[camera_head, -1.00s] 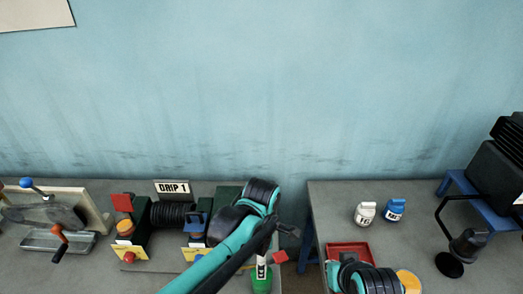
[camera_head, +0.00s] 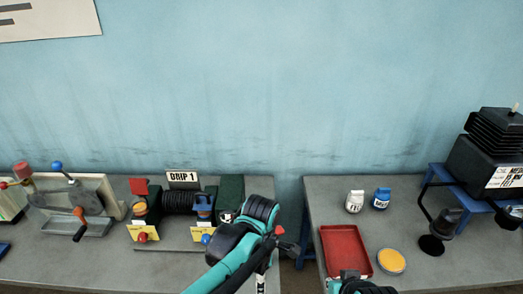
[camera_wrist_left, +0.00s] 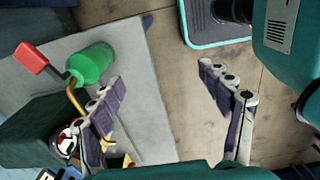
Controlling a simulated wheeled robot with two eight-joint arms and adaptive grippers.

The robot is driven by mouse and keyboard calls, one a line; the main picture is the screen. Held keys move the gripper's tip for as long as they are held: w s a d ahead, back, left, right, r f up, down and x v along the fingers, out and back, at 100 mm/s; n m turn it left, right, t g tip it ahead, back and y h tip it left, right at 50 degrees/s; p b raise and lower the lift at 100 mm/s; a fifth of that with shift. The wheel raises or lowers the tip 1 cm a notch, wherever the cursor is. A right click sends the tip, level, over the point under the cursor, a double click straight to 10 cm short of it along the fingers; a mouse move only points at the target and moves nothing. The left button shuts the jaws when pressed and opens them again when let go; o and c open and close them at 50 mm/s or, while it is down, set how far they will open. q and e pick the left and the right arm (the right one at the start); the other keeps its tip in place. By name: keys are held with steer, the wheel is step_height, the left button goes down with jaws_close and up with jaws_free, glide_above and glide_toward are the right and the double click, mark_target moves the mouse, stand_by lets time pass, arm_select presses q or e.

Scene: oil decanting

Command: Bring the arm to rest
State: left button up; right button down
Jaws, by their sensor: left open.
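My left arm (camera_head: 228,262) reaches over the right end of the left bench. Its gripper (camera_head: 284,241) is near the gap between the two benches. In the left wrist view the gripper (camera_wrist_left: 165,95) has its fingers spread wide, with nothing between them but bench edge and floor. A green bottle (camera_wrist_left: 92,62) stands on the bench beyond the left finger, apart from it. A red flag-like piece (camera_wrist_left: 30,58) is beside it. My right arm (camera_head: 360,286) shows only as a teal and black part at the bottom edge; its gripper is out of view.
The left bench carries a machine with a DRIP 1 sign (camera_head: 182,177) and a crank device (camera_head: 75,208). The right bench holds a red tray (camera_head: 345,250), an orange-topped round dish (camera_head: 391,261), a white bottle (camera_head: 354,201), a blue bottle (camera_head: 381,198) and a black machine (camera_head: 489,160).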

arm_select(q)
steer(key=s+a+m+t+b, duration=0.1)
steer(key=s+a+m+t, duration=0.1)
steer(key=a+m, duration=0.7)
steer(key=s+a+r+m+t+b, duration=0.1)
steer(key=s+a+m+t, duration=0.1)
steer(key=a+m+t, duration=0.3)
steer(key=shift+s+a+m+b, duration=0.3)
steer(key=shift+s+a+m, duration=0.1)
steer(key=shift+a+m, duration=1.55)
arm_select(e)
steer(key=shift+w+f, duration=0.2)
steer(key=shift+f, duration=1.1)
arm_select(q)
steer(key=shift+d, duration=0.15)
